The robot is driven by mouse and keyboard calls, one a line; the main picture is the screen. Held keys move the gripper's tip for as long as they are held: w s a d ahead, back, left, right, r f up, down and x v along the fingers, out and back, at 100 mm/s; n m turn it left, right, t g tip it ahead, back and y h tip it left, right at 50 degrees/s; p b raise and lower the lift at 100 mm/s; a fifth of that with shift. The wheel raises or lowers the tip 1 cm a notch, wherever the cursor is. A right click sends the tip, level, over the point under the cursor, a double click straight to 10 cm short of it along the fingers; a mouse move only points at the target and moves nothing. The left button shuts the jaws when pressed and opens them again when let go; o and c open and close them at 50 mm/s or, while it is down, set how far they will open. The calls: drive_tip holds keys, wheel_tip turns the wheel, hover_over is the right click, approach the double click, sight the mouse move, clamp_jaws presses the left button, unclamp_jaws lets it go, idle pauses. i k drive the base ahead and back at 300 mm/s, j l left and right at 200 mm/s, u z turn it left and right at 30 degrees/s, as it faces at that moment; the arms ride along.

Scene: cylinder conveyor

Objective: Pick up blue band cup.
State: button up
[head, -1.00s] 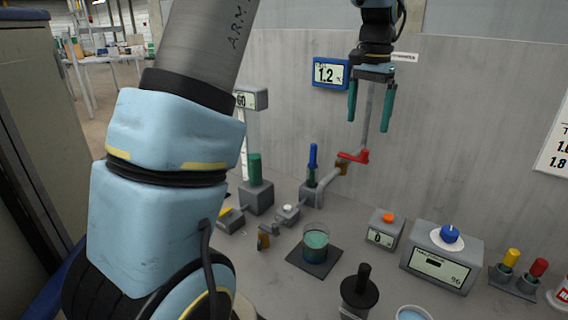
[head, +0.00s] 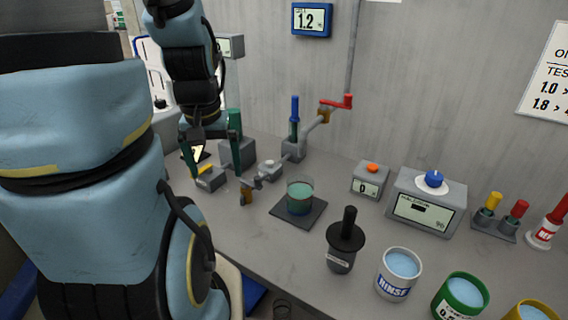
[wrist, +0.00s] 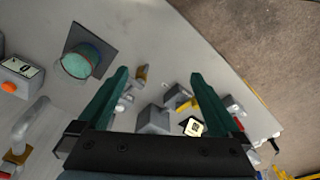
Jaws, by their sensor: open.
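The blue band cup (head: 393,289) stands on the grey bench at the lower right of the head view. It is white with a blue band lettered RINSE and holds pale blue liquid. I cannot make it out in the wrist view. My gripper (head: 215,172) is open and empty, with green fingers pointing down, at the left of the bench and well away from the cup. The open fingers also show in the wrist view (wrist: 160,76), over small grey blocks.
A green cup (head: 447,310) and a yellow cup stand right of the blue band cup. A black-handled grey pot (head: 341,262) stands to its left. A beaker of teal liquid (head: 299,204) sits on a dark pad. Grey display boxes (head: 425,209) stand behind.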

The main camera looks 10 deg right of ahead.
sight(300, 187)
drive_tip(key=u, duration=1.4)
drive_tip(key=k+u, duration=0.35)
drive_tip(key=k, duration=0.95)
